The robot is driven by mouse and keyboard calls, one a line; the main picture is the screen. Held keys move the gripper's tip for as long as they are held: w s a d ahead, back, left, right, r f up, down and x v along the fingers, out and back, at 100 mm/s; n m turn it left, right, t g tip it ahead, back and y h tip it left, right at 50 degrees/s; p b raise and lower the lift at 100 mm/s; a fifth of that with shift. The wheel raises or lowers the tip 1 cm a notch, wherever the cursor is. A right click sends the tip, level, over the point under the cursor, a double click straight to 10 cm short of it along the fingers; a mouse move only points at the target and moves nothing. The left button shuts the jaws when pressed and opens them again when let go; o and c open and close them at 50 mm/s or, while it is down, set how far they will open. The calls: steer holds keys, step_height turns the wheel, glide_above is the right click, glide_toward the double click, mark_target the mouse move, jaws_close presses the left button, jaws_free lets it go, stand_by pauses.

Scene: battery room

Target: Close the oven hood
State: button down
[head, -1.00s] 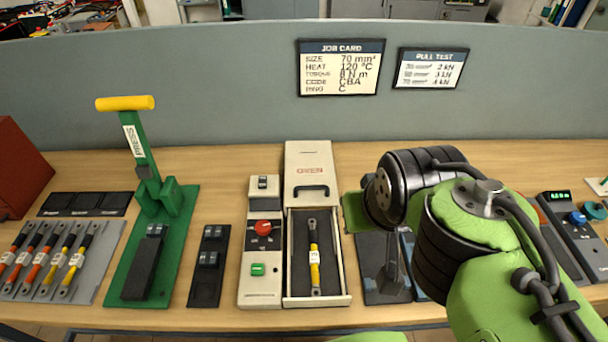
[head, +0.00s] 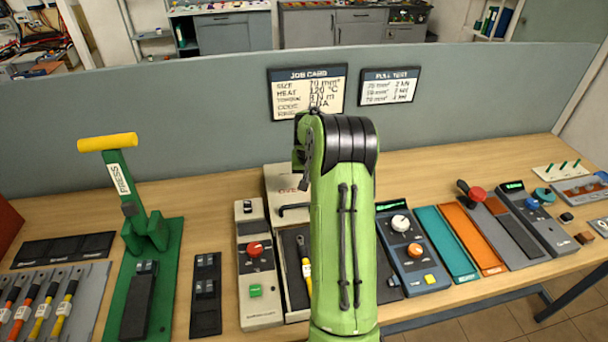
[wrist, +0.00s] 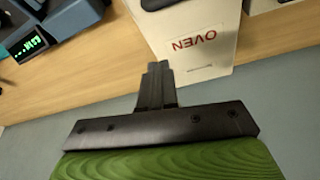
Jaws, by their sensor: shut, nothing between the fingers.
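The oven is a cream box on the bench. Its hood (head: 279,180) sits at the back, and the open bay (head: 291,245) is exposed in front of it. A cable with a yellow sleeve (head: 306,270) lies in the bay, partly hidden by my green arm. The hood's dark handle (head: 290,208) shows left of the arm. In the wrist view the hood (wrist: 205,55) appears upside down with red OVEN lettering. My gripper (wrist: 157,72) is shut and empty, and overlaps the hood's edge in that view; I cannot tell whether it touches. The head view hides the gripper behind my arm.
A control panel with a red knob (head: 255,249) stands directly left of the oven. A blue-grey unit with dials (head: 412,250) stands to its right. The green press (head: 145,230) is further left. The grey partition (head: 200,120) rises behind the bench.

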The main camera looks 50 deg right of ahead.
mark_target(308, 200)
steer(key=x, duration=0.4)
steer(key=shift+a, duration=0.1)
steer(key=shift+s+a+f, duration=0.65)
steer(key=shift+s+a, duration=0.3)
steer(key=shift+s, duration=0.05)
steer(key=shift+s+a, duration=0.3)
steer(key=shift+a, duration=0.05)
steer(key=shift+f, duration=0.1)
